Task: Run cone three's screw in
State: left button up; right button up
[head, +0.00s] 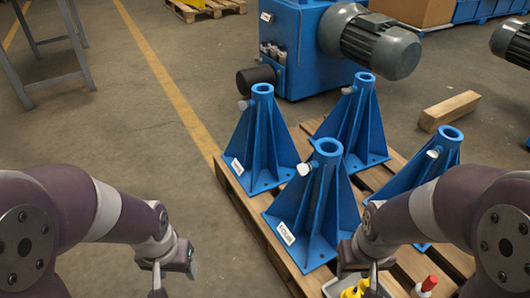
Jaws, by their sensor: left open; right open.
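Several blue ribbed cones stand upright on a wooden pallet (233,187), each with a pale screw near its top. The front cone (318,205) carries a label that seems to read FOUR, with its screw (304,169) sticking out to the left. The left cone (262,145) has a small label too blurred to read and a screw (243,105). The back cone (365,115) and right cone (425,170) show no readable label, so I cannot tell which is three. My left gripper (158,286) is open over the floor, left of the pallet. My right gripper (373,278) is open beside the front cone's base.
A tray with yellow items (355,290) and a red-capped bottle (428,284) sit at the pallet's front. A blue machine with a grey motor (375,45) stands behind. A wooden block (450,110) lies at right.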

aim_at(243, 105)
jog(key=i+j+u, duration=0.1)
jog(key=i+j, duration=0.65)
jog(key=i+j+u, duration=0.15)
jog(key=i+j, duration=0.5)
jog(key=i, duration=0.15)
